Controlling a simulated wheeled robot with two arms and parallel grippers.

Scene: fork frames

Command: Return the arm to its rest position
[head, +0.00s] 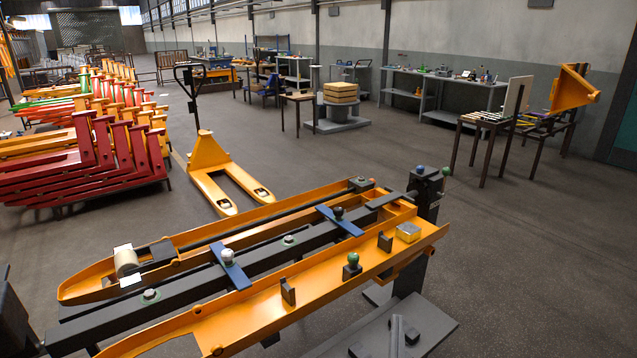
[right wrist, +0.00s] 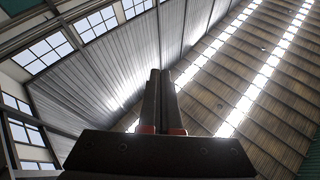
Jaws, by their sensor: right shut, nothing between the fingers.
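My right gripper (right wrist: 160,73) shows in the right wrist view with its two dark fingers together and pointing up toward the roof. Nothing is between the fingers. Red parts show at the finger bases. The fingers appear clear of any object, with only roof panels and windows behind them. In the head view I cannot clearly make out the right gripper from the dark and grey parts low in the picture. My left gripper is not in view.
A fixture (head: 190,287) holding yellow fork frames (head: 330,298) fills the lower middle. A yellow pallet truck (head: 212,160) stands behind it. Red frames (head: 85,165) are stacked at left. A wooden table (head: 485,125) stands at right. Open floor (head: 540,250) lies at right.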

